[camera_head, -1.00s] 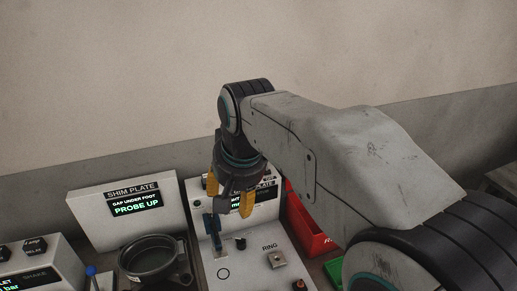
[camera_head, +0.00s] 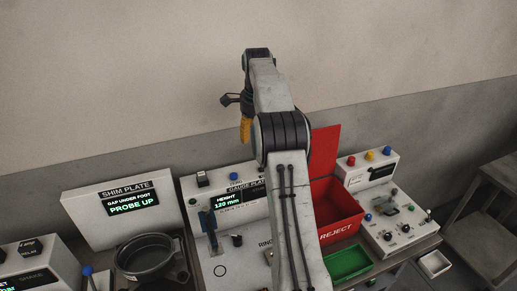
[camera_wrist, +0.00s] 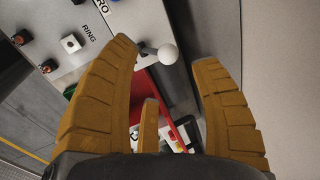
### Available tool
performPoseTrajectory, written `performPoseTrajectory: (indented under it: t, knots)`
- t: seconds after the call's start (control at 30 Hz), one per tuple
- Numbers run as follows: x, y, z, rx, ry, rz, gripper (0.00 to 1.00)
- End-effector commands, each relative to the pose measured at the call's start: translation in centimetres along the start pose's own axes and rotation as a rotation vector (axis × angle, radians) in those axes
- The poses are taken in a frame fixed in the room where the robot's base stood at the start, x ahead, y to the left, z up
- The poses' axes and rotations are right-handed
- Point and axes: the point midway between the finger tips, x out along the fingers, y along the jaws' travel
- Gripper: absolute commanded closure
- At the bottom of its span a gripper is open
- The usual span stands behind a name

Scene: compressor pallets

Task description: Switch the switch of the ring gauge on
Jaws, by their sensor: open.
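The gauge plate station (camera_head: 240,210) stands below my raised arm in the head view, with a display reading a height in mm. Its RING label (camera_head: 265,244) is partly covered by my arm there. In the wrist view the RING label (camera_wrist: 89,33) and a square ring seat (camera_wrist: 70,43) show at upper left. A lever with a white ball knob (camera_wrist: 168,53) shows between the fingertips; I cannot tell its depth, or whether it is the ring gauge's switch. My gripper (camera_head: 245,130) is open and empty above the station; its fingers (camera_wrist: 163,50) are spread wide.
The shim plate station (camera_head: 118,215) with a dark round cup (camera_head: 150,262) stands at left. A red reject bin (camera_head: 335,215), a green tray (camera_head: 347,262) and a panel with coloured buttons (camera_head: 370,170) stand at right. The space before the wall is clear.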

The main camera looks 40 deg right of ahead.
Motion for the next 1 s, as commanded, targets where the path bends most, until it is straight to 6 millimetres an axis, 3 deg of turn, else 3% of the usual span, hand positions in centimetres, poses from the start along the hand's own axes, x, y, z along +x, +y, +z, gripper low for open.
performPoseTrajectory:
  t: [0.23, 1.0]
  knots:
    - [1.9, -0.7, -1.5, 0.097, 0.004, 0.012, 0.42]
    - [8.7, -0.7, -1.5, 0.102, 0.004, 0.011, 0.42]
